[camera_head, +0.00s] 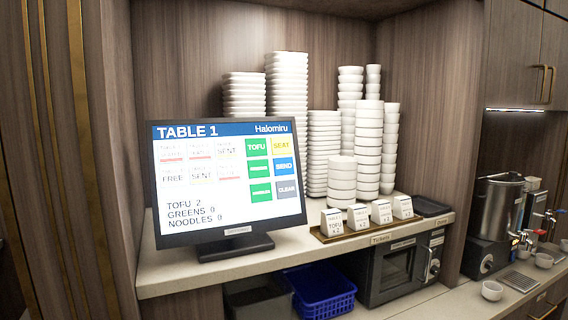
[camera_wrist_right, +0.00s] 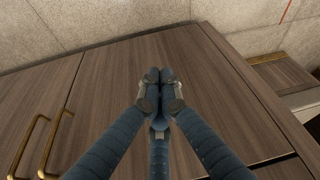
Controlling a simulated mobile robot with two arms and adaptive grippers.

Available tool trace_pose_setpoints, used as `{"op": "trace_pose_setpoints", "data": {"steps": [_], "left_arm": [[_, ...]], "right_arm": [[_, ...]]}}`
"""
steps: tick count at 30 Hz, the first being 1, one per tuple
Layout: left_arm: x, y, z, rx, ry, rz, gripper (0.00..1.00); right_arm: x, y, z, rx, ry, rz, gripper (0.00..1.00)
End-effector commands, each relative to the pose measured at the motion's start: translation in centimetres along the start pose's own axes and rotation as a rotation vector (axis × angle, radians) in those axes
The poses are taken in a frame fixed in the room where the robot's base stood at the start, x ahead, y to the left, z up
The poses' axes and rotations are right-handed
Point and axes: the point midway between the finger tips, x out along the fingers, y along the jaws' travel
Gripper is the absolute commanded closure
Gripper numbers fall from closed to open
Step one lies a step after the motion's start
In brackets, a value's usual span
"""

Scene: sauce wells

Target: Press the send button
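The blue SEND button (camera_head: 283,167) shows on the right side of the touchscreen monitor (camera_head: 290,213) in the head view. The screen reads TABLE 1 and Halomiru, with TOFU 2, GREENS 0 and NOODLES 0 at the lower left. A yellow SEAT button (camera_head: 281,146) is above SEND and a grey CLEAR button (camera_head: 286,190) is below it. My right gripper (camera_wrist_right: 160,75) shows only in its wrist view, with its fingers together and nothing between them. It is over brown wood panels, away from the screen. My left gripper is not in view.
Stacks of white bowls (camera_head: 287,90) stand behind and right of the monitor. Small white cards (camera_head: 357,217) stand on a tray beside it. A blue basket (camera_head: 322,290) and a microwave (camera_head: 395,268) are below the shelf. Metal urns (camera_head: 500,208) stand at the right.

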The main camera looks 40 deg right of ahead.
Motion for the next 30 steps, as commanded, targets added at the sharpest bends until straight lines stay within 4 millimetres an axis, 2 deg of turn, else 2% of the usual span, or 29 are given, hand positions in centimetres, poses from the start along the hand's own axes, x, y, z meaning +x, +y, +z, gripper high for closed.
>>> {"op": "trace_pose_setpoints", "data": {"steps": [1, 3, 9, 15, 21, 23, 30], "left_arm": [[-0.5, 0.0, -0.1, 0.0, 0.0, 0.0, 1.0], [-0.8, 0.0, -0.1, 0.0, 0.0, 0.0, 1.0], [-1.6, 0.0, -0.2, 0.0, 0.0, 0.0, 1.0], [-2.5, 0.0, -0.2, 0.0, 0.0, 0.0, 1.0], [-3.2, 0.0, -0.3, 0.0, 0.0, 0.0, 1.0], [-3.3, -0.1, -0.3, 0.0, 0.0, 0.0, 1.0], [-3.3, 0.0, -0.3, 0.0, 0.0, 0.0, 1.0]], "right_arm": [[-1.7, 0.2, -2.4, 0.007, 0.026, -0.001, 1.0], [-3.9, 0.4, -5.1, 0.016, 0.055, -0.004, 1.0], [-11.0, 0.9, -12.1, 0.033, 0.138, -0.013, 1.0], [-19.2, 1.1, -17.5, 0.036, 0.22, -0.023, 1.0], [-27.4, 1.1, -21.1, 0.026, 0.3, -0.03, 1.0], [-29.2, 1.5, -22.8, 0.033, 0.343, -0.034, 1.0], [-33.4, 4.7, -31.7, 0.112, 0.563, -0.064, 1.0]]}}
